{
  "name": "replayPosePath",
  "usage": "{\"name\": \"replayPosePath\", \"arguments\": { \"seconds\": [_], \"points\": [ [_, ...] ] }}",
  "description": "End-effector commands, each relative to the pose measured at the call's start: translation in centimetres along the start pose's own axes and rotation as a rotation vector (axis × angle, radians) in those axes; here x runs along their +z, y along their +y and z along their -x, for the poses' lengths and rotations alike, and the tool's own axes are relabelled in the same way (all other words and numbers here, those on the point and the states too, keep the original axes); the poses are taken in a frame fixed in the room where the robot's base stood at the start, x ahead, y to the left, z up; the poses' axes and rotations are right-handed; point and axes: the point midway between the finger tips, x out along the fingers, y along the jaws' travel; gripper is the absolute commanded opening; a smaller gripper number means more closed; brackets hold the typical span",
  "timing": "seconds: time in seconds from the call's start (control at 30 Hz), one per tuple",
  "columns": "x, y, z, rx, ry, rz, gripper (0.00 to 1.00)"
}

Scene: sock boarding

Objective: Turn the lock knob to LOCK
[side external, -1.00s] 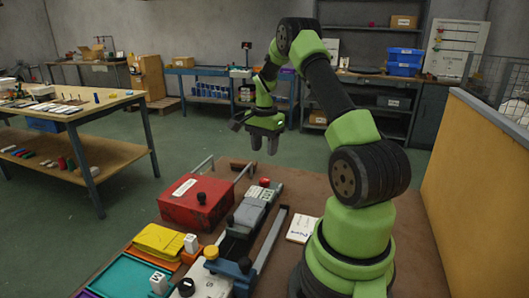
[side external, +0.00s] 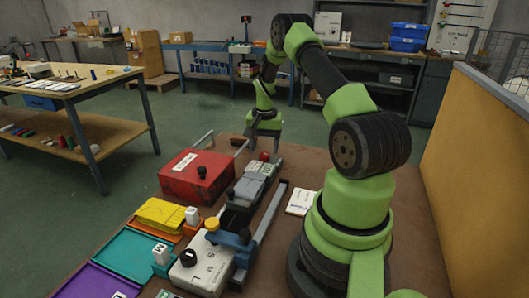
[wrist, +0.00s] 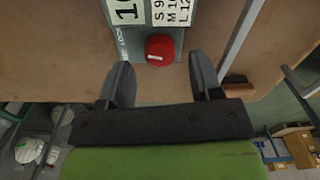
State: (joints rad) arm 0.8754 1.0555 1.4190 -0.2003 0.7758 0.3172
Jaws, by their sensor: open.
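The red lock knob (wrist: 160,47) is on the end of a grey fixture (wrist: 165,15), with a white line mark on its face. The word LOCK is printed on the fixture to the knob's left in the wrist view. In the side view the knob (side external: 264,156) is a small red spot at the fixture's far end. My gripper (wrist: 160,64) is open and empty, with its two fingers apart on either side of the knob in the picture. In the side view my gripper (side external: 264,144) is just above the knob. I cannot tell any contact.
A red box (side external: 197,178) with a black knob stands left of the fixture. A metal rail (side external: 262,222) runs along its right side. A white card (side external: 301,202) lies near my base. Yellow, teal (side external: 130,253) and purple trays are at the near left. Brown tabletop lies around the fixture.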

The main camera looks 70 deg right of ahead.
Motion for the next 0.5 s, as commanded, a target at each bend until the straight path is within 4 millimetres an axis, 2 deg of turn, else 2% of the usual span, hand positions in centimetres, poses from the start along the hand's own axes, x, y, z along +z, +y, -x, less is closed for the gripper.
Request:
{"name": "replayPosePath", "arguments": {
  "seconds": [0.1,0.2,0.5],
  "points": [
    [0.0,0.0,-1.6,0.001,-0.002,0.000,0.59],
    [0.0,0.0,-2.3,0.000,-0.001,0.000,0.59],
    [0.0,0.0,-2.6,-0.001,0.001,-0.001,0.59]
  ]
}}
